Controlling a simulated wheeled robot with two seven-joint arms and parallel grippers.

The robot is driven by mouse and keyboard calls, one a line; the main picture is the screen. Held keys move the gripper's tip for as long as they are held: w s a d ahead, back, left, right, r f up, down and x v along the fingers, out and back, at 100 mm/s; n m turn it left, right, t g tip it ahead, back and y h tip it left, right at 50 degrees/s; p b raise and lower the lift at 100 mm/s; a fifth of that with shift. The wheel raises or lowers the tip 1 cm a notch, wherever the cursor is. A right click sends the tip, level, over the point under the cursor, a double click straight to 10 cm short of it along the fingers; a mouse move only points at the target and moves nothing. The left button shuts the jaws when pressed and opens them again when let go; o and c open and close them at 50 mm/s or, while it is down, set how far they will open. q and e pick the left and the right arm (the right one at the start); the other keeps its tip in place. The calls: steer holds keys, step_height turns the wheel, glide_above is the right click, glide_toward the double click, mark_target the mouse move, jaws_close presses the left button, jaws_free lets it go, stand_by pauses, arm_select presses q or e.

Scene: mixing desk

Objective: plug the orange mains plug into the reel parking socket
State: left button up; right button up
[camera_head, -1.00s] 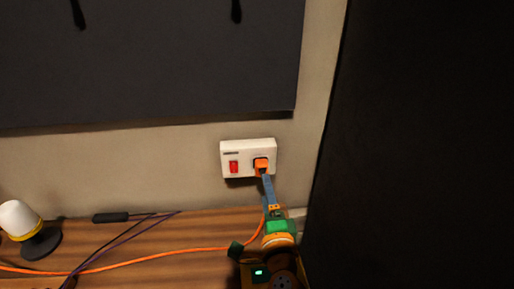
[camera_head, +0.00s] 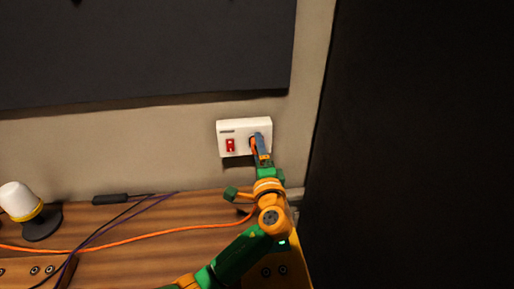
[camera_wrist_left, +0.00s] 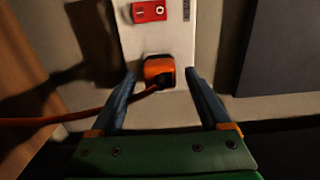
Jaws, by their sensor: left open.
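The orange mains plug (camera_wrist_left: 158,70) sits in a white wall socket plate (camera_wrist_left: 128,42) with a red switch. Its orange cord runs off to the left in the left wrist view. In the head view the plug (camera_head: 253,146) is partly hidden by my left gripper (camera_head: 259,146). My left gripper (camera_wrist_left: 159,78) is open, its two blue fingers on either side of the plug with a gap showing at each side. I cannot make out the reel parking socket in these frames. My right gripper is not in view.
The orange cable (camera_head: 150,238) lies across the wooden desk (camera_head: 185,215) beside dark cords. A white and yellow lamp-like object (camera_head: 22,203) stands at the left. A large black panel (camera_head: 415,150) closes off the right side. A dark board (camera_head: 140,50) hangs above the socket.

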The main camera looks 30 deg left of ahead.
arm_select(q)
steer(key=shift+w+a, duration=0.35)
steer(key=shift+w, duration=0.15)
stand_by(0.8)
jaws_close()
steer(key=shift+s+d, duration=0.1)
